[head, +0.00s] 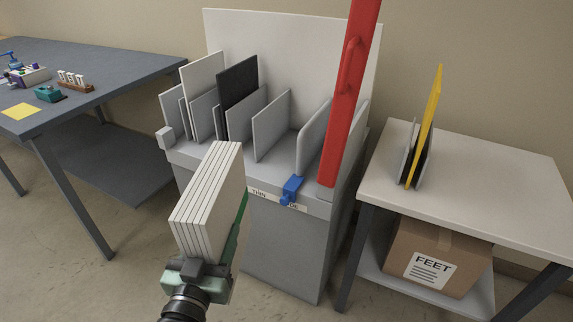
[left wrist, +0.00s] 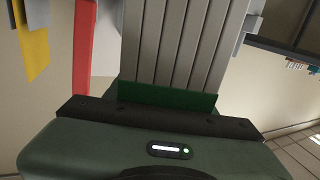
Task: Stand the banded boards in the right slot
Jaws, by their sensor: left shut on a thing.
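A stack of several pale boards (head: 207,205) stands upright, slightly tilted, in my left gripper (head: 203,265), in front of the rack's left part. The gripper is shut on the stack's lower end. The boards also show in the left wrist view (left wrist: 175,45), above a green strip (left wrist: 165,98); I cannot make out a band around them. The grey rack (head: 285,240) has upright dividers, with open gaps towards its right side. A tall red bar (head: 350,100) with a handle stands at its right front and partly hides the rightmost gap. My right gripper is not in view.
A white board (head: 203,75) and a black board (head: 238,90) stand in the rack's left. A blue clamp (head: 291,190) sits on its labelled front edge. The right table (head: 490,180) bears a yellow board (head: 430,115), with a FEET box (head: 435,255) below. A workbench (head: 110,75) is left.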

